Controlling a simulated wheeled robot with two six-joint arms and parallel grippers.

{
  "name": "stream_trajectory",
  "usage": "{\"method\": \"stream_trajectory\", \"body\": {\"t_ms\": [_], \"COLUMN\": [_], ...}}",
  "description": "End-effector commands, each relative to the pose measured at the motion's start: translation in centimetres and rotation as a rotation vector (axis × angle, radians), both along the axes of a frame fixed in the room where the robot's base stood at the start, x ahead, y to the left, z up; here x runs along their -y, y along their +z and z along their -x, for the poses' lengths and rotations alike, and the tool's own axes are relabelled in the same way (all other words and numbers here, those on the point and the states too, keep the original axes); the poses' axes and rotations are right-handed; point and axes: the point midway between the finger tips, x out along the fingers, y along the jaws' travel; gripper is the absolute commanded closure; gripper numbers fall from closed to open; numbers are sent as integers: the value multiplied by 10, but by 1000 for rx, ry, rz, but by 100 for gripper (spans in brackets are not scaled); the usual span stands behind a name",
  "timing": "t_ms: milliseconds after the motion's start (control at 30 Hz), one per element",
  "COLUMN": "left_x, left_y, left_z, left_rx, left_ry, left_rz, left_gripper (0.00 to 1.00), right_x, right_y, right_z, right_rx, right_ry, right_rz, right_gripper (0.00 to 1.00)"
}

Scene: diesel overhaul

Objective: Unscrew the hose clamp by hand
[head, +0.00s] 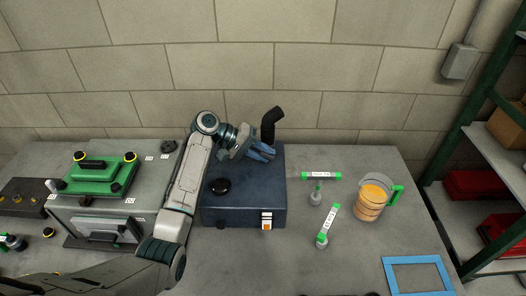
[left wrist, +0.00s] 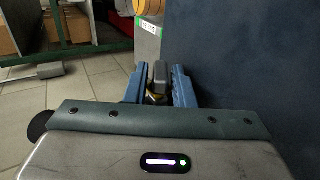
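My left arm reaches over the bench in the head view, and its gripper (head: 262,152) is at the top of a dark blue box (head: 245,203), just below a black bent hose (head: 270,122). In the left wrist view, the two blue fingers of the left gripper (left wrist: 158,88) stand on either side of a small grey and brass-coloured piece (left wrist: 157,75), possibly the clamp's screw. Whether they press on it cannot be told. The clamp band is not clearly visible. My right gripper is not in view.
A black knob (head: 220,186) sits on the box top. A green-topped grey unit (head: 100,175) stands left. To the right are labelled green-ended pieces (head: 321,176), a jug of orange liquid (head: 371,198) and a blue frame (head: 417,274). Shelving (head: 480,150) stands beyond the bench's right edge.

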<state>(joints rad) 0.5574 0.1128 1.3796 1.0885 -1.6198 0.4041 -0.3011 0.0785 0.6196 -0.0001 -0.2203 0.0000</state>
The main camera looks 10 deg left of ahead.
Motion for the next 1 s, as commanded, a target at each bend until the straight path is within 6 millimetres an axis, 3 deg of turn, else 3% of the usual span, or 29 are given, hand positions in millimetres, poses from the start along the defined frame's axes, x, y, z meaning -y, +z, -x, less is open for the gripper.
{"method": "stream_trajectory", "body": {"t_ms": [67,200,600,967,1000], "left_x": [0,-1,-2,-2,-2], "left_y": [0,0,-5,-2,-2], "left_z": [0,0,0,0,0], "left_rx": [0,0,26,31,31], "left_ry": [0,0,0,0,0], "left_rz": [0,-1,131,157,157], "left_gripper": [77,100,100,100,78], "right_x": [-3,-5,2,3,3], "right_y": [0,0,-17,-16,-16], "right_z": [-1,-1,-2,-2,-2], "right_rx": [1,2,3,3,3], "right_ry": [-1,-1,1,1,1], "right_rz": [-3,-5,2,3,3], "right_gripper": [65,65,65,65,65]}}
